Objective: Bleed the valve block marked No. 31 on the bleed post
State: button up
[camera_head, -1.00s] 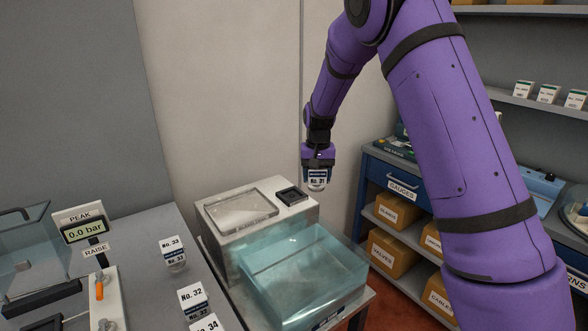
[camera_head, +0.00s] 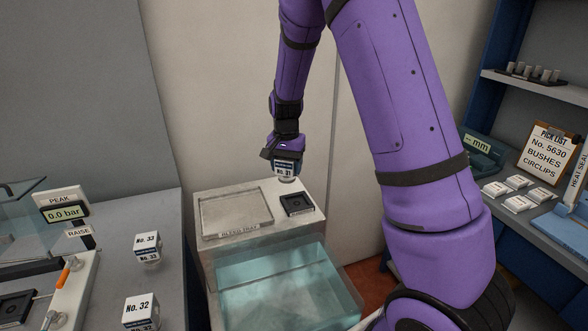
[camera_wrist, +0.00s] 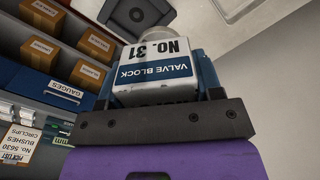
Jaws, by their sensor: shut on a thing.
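The valve block marked No. 31 (camera_head: 285,170) is held in my gripper (camera_head: 284,160), in the air above the back right of the grey bench unit. Its white top with the "VALVE BLOCK No. 31" label (camera_wrist: 157,58) fills the upper middle of the wrist view. My gripper is shut on it, and it also shows in the wrist view (camera_wrist: 160,100). A small dark square seat (camera_head: 297,204) lies on the unit's top, just below the block and apart from it. A shallow tray marked "BLEED TRAY" (camera_head: 234,234) is left of the seat.
A clear bluish tank (camera_head: 288,290) stands in front of the unit. Blocks No. 33 (camera_head: 147,248) and No. 32 (camera_head: 141,312) stand on the left bench, near a gauge reading 0.0 bar (camera_head: 65,213). Shelves with a pick list (camera_head: 547,153) are at the right.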

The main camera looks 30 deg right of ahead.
jog(key=shift+s+d+f+m, duration=0.3)
jog(key=shift+s+f, duration=0.25)
jog(key=shift+f, duration=0.5)
jog(key=shift+s+d+f+m, duration=0.25)
jog(key=shift+s+f+m, duration=0.25)
jog(key=shift+f, duration=0.6)
jog(key=shift+s+d+f+m, duration=0.3)
jog(key=shift+s+f, duration=0.25)
jog(key=shift+f, duration=0.5)
jog(key=shift+a+f, duration=0.1)
jog(key=shift+f, duration=0.5)
jog(key=o, duration=1.2)
notch_tip(320, 180, up, 11)
dwell(0.4)
